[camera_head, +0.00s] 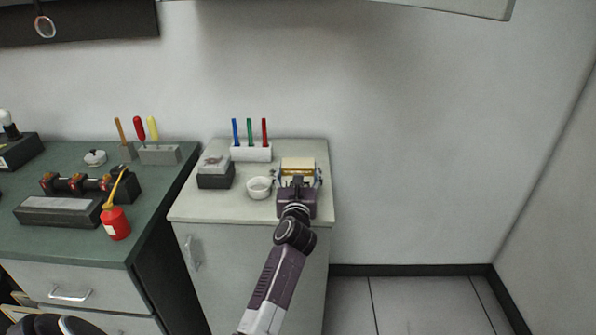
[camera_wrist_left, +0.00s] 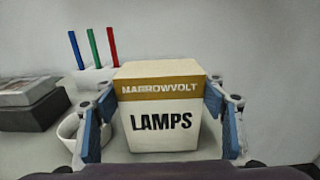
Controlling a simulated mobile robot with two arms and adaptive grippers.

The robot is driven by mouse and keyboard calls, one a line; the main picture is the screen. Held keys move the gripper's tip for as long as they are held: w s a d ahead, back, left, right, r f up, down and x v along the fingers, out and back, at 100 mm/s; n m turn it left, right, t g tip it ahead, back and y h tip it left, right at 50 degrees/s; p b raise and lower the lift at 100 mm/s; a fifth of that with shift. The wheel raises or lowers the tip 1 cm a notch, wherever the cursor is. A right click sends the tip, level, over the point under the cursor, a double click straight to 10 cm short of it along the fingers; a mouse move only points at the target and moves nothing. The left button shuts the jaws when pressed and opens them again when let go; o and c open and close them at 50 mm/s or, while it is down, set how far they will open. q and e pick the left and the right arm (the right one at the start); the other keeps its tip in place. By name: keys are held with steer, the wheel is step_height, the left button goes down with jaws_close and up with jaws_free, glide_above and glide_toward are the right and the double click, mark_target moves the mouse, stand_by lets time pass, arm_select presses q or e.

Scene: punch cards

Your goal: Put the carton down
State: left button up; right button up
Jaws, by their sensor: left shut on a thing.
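The carton (camera_wrist_left: 162,112) is a cream box with a tan band reading "NARROWVOLT" and the word "LAMPS", seen upright in the left wrist view. My left gripper (camera_wrist_left: 160,120) is shut on it, with one blue-padded finger at each side. In the head view the carton (camera_head: 298,164) is at the right part of the white cabinet top (camera_head: 235,211), with my left gripper (camera_head: 298,181) in front of it. I cannot tell whether its base touches the cabinet top. My right gripper is not clearly seen.
A white bowl (camera_head: 259,187) stands just left of the gripper. A dark box (camera_head: 215,174) is farther left, and a white holder (camera_head: 251,153) with three coloured pens is behind. A green bench (camera_head: 65,240) with tools is at the left. The cabinet's right edge is close to the carton.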

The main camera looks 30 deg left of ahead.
arm_select(q)
steer(key=o, duration=0.8)
steer(key=shift+f, duration=0.2)
steer(key=o, duration=0.4)
steer(key=shift+o, duration=0.2)
steer(key=shift+r, duration=0.1)
steer(key=shift+r, duration=0.25)
steer(key=v, duration=1.2)
steer(key=shift+b, duration=0.35)
steer(key=shift+s+f, duration=0.1)
